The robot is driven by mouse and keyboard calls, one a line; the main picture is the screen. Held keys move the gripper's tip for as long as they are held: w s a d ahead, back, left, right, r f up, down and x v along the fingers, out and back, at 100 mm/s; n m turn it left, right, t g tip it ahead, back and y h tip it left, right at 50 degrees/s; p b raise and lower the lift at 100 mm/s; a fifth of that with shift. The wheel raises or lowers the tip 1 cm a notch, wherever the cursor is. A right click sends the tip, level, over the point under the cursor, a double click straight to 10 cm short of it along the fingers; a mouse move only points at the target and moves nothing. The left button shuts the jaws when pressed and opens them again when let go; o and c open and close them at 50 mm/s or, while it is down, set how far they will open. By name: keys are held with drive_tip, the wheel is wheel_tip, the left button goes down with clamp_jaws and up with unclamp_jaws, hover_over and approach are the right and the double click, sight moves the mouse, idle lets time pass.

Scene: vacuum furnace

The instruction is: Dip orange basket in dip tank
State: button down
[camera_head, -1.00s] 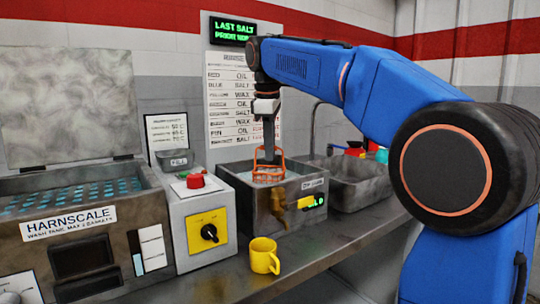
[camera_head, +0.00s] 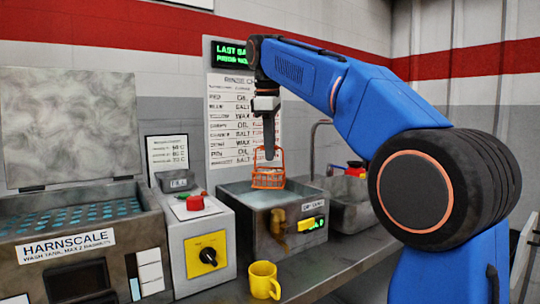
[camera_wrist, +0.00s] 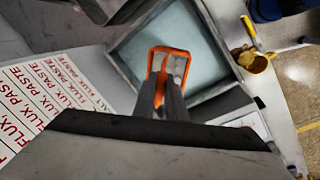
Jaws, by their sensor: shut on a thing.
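The orange basket (camera_head: 268,177) is a wire basket with a tall handle, and pale contents show inside it. My gripper (camera_head: 270,152) is shut on the top of its handle and points down. The basket hangs upright at the opening of the dip tank (camera_head: 262,238), a grey metal box with a brass tap and a lit green display. In the wrist view the basket (camera_wrist: 172,65) shows over the pale liquid of the tank (camera_wrist: 208,48), with my gripper (camera_wrist: 160,100) on its handle. I cannot tell whether its bottom touches the liquid.
A yellow mug (camera_head: 264,280) stands on the bench before the tank. A control box with a red button (camera_head: 195,203) and black knob is left of the tank, beside the wash tank (camera_head: 65,240). A sink (camera_head: 348,205) is to the right.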

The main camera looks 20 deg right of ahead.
drive_tip(key=shift+r, duration=1.4)
